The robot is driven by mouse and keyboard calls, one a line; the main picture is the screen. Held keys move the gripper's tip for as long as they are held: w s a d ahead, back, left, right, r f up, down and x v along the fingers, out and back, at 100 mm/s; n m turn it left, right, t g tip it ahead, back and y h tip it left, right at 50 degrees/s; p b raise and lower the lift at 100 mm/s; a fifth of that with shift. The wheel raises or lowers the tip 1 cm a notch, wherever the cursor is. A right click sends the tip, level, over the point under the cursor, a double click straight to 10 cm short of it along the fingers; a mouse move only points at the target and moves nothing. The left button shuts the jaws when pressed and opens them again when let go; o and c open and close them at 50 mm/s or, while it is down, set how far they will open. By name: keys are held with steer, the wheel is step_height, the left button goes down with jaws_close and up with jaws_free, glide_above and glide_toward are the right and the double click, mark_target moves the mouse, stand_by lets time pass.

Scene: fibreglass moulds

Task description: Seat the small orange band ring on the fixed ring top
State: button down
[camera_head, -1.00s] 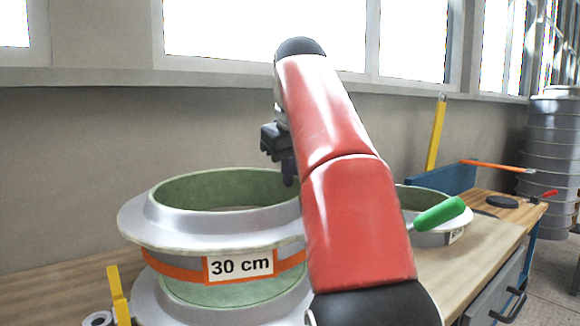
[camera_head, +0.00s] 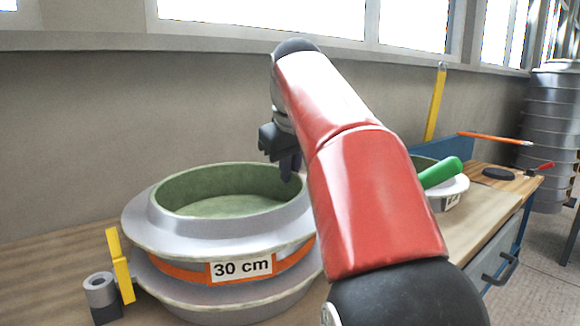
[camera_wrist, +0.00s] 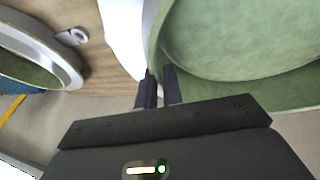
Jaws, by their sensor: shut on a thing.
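The orange band ring (camera_head: 285,222) is grey outside and green inside, with an orange band and a "30 cm" label. My gripper (camera_head: 290,170) is shut on its right rim. In the wrist view the fingers (camera_wrist: 159,88) straddle the wall, with the green inner face (camera_wrist: 230,45) to the right. The fixed ring (camera_head: 175,287) stands on the bench directly below, its grey flange just under the orange band. The held ring looks level and about centred over it. No gap shows at the front, but full contact cannot be told. My arm hides the right side.
A yellow upright piece (camera_head: 120,265) and a grey roll (camera_head: 100,290) stand close at the left. Another ring (camera_head: 455,190) and a green handle (camera_head: 440,172) are at the right, partly behind my arm. A yellow bar (camera_head: 436,105) stands behind. Bare bench (camera_head: 490,210) lies at right.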

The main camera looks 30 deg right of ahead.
steer(key=shift+f+b, duration=0.35)
steer(key=shift+f, duration=0.05)
stand_by(0.4)
steer(key=c, duration=1.5)
jaws_free()
steer(key=shift+o, duration=0.2)
steer(key=p+v, duration=0.2)
steer(key=v, duration=0.5)
steer(key=shift+s+r, duration=0.25)
steer(key=shift+r, duration=0.05)
